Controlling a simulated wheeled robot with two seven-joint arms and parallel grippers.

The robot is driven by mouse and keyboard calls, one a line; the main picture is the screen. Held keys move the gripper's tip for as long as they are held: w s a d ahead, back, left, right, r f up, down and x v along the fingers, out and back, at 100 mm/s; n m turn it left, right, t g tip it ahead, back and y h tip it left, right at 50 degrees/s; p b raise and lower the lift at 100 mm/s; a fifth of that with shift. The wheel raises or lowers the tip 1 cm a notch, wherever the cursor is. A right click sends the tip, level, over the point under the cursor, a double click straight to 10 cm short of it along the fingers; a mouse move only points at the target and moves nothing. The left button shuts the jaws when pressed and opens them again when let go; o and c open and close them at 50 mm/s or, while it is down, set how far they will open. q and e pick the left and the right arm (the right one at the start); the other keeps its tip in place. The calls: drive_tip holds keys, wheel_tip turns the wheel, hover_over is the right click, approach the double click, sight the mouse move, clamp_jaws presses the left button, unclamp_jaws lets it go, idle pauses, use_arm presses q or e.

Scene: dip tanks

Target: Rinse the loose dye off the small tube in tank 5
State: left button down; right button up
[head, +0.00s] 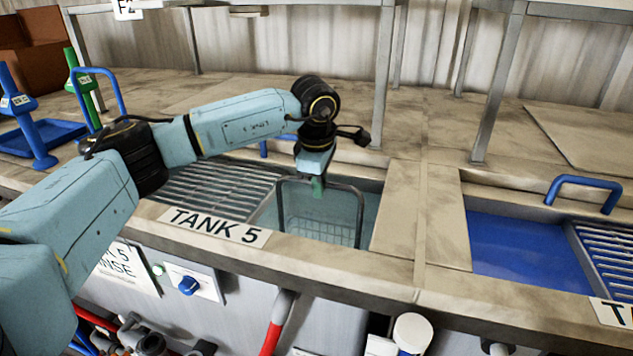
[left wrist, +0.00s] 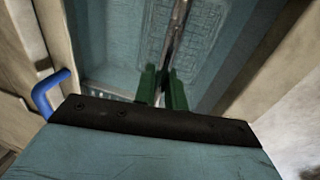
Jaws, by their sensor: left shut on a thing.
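Tank 5 (head: 380,200) is set into the counter behind its "TANK 5" label (head: 213,224), with clear, pale bluish liquid in its right part. My left gripper (head: 318,187) is over this part, pointing down. Its green fingers (left wrist: 163,88) are shut on the grey metal handle (head: 345,186) of a wire basket (head: 312,229). The basket hangs low in the tank, seemingly at least partly in the liquid. In the left wrist view the handle (left wrist: 178,35) runs away from between the fingers. I cannot make out the small tube. My right gripper is not in view.
A slatted grate (head: 210,188) covers the left part of tank 5. A tank of blue liquid (head: 515,248) with a blue handle (head: 584,190) lies to the right. A shelf post (head: 384,75) stands close behind my gripper. A blue knob (head: 188,285) is on the front panel.

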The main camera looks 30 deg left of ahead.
use_arm(q)
drive_tip(key=shift+s+a+r, duration=0.1)
drive_tip(key=shift+s+a, duration=0.15)
drive_tip(key=shift+a, duration=0.9)
drive_tip(key=shift+s+a, duration=0.25)
drive_tip(key=shift+a, duration=0.85)
drive_tip(key=shift+w+d, duration=0.15)
drive_tip(key=shift+d, duration=0.45)
drive_tip(key=shift+w+d, duration=0.15)
drive_tip(key=shift+d, duration=0.45)
drive_tip(key=shift+r, duration=0.1)
wheel_tip(320, 180, up, 22)
drive_tip(key=p, duration=1.6)
